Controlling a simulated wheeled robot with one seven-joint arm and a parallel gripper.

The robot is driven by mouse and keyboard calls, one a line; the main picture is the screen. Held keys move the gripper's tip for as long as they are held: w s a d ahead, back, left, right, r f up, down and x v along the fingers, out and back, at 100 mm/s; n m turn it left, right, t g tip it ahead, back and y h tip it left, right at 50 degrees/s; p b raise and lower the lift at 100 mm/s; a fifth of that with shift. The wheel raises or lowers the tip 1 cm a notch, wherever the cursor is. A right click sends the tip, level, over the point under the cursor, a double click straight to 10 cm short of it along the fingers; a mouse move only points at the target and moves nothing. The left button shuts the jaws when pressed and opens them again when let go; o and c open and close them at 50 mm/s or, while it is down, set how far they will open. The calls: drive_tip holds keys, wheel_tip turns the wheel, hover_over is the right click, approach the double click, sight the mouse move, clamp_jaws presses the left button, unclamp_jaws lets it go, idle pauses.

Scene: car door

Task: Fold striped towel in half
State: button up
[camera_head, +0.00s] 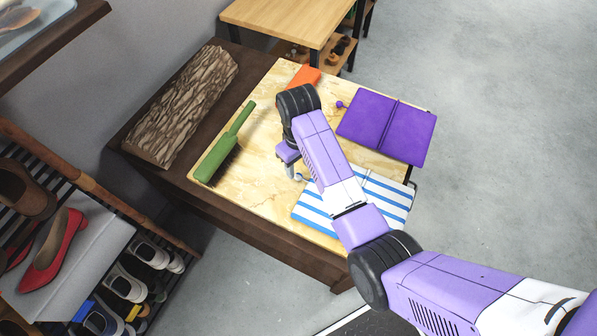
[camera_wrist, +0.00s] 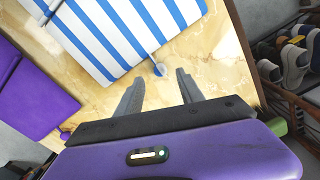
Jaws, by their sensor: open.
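The blue-and-white striped towel (camera_head: 392,206) lies flat on the marble-patterned tabletop, partly hidden by my arm in the head view. A crease or seam line runs across it. In the wrist view the towel (camera_wrist: 128,28) fills the upper middle. A small grey-blue ball (camera_wrist: 158,70) sits at its near corner. My gripper (camera_wrist: 160,78) is open, and its two fingers show on either side of the ball in the picture. I cannot tell whether the fingertips are level with the ball. In the head view my gripper (camera_head: 296,172) is at the towel's upper-left corner, its fingers mostly hidden.
A purple folded cloth (camera_head: 388,127) with a small purple ball lies at the table's right. A green brush (camera_head: 228,145) lies left, an orange block (camera_head: 304,76) at the far edge. A bark-textured log (camera_head: 185,106) lies beside the marble top. Shoe racks (camera_head: 75,260) stand lower left.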

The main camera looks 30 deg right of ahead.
sight(299, 175)
drive_tip(key=shift+f, duration=2.55)
clamp_jaws()
